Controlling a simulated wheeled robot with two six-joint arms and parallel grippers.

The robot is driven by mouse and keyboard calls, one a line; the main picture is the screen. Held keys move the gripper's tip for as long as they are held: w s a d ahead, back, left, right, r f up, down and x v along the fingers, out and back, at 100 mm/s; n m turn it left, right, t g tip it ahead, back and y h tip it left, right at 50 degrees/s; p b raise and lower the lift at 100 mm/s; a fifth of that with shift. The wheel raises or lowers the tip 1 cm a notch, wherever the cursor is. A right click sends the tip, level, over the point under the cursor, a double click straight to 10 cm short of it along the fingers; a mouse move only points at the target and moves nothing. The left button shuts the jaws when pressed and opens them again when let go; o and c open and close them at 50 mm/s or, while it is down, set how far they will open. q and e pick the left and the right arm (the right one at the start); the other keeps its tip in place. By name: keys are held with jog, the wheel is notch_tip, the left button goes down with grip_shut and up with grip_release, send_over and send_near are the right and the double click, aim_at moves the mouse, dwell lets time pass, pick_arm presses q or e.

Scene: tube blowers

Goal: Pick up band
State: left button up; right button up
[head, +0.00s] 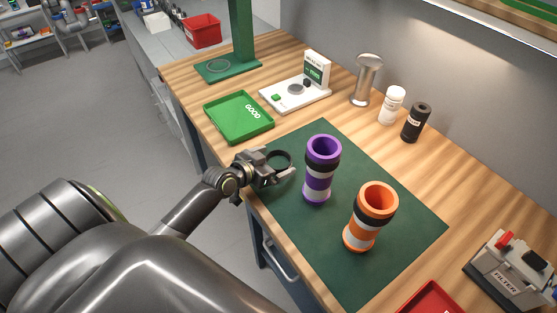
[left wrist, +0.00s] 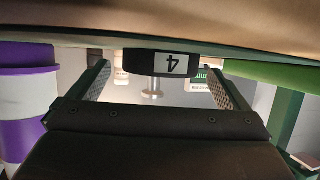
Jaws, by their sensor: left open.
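A black band (head: 289,157) lies as a ring near the left edge of the green mat. In the left wrist view the band (left wrist: 140,64) shows a white label with a 4, between the two finger pads. My left gripper (head: 278,164) is open at the band, its fingers on either side; I cannot tell whether they touch it. A purple tube (head: 322,153) with white and black stripes stands upright just right of the gripper, and it also shows in the left wrist view (left wrist: 20,135). My right gripper is not in view.
An orange tube (head: 377,197) stands on the green mat (head: 415,225). A green GOOD tray (head: 225,112), white tester (head: 285,103), metal stand (head: 366,80) and two bottles are behind. A filter box (head: 510,275) and red tray (head: 428,300) are front right.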

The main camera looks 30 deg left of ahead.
pick_arm(q)
jog(key=shift+w+d+f, duration=0.1)
jog(key=shift+w+f, duration=0.15)
jog(key=shift+w, duration=0.15)
jog(key=c, duration=1.1)
